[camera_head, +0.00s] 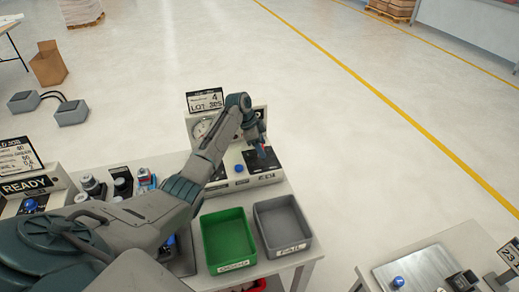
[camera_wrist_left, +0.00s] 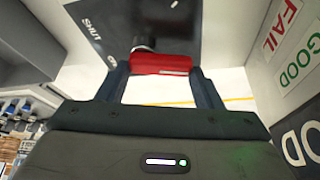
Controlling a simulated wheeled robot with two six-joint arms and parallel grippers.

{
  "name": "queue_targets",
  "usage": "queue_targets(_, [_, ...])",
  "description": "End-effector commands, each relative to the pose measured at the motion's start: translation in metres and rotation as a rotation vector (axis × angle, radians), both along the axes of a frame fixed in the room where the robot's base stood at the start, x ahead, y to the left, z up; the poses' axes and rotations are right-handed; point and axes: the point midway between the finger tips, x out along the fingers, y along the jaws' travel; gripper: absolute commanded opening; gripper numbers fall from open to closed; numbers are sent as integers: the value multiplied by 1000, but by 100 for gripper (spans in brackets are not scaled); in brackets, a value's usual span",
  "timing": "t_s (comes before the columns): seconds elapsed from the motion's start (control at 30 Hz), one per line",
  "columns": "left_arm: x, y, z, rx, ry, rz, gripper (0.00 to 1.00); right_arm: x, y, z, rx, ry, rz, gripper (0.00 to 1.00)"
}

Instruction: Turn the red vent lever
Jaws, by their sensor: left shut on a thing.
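The red vent lever (camera_wrist_left: 160,64) shows in the left wrist view, set across a dark panel (camera_wrist_left: 105,25) that carries the word SHUT and a partly hidden second word. My left gripper (camera_wrist_left: 161,88) is shut on the lever, with one finger at each end of it. In the head view, my left gripper (camera_head: 262,148) is at the black plate on top of the grey test box (camera_head: 238,186), and only a small bit of red shows there. My right gripper is in neither view.
A blue button (camera_head: 239,168) is on the box beside my gripper, with a gauge (camera_head: 203,128) and a LOT sign (camera_head: 205,100) behind. A green bin (camera_head: 207,238) and a grey bin (camera_head: 307,232) stand in front. Small parts (camera_head: 92,185) lie left.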

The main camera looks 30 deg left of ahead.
Motion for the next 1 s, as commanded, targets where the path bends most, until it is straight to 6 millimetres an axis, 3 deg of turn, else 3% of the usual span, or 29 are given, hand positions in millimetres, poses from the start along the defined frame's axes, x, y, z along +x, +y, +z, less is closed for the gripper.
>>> queue_targets(0.5, [5,-8,0,1,-4,-403,37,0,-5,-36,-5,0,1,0])
queue_targets(1.0, [4,-9,2,3,-4,-523,37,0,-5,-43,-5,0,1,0])
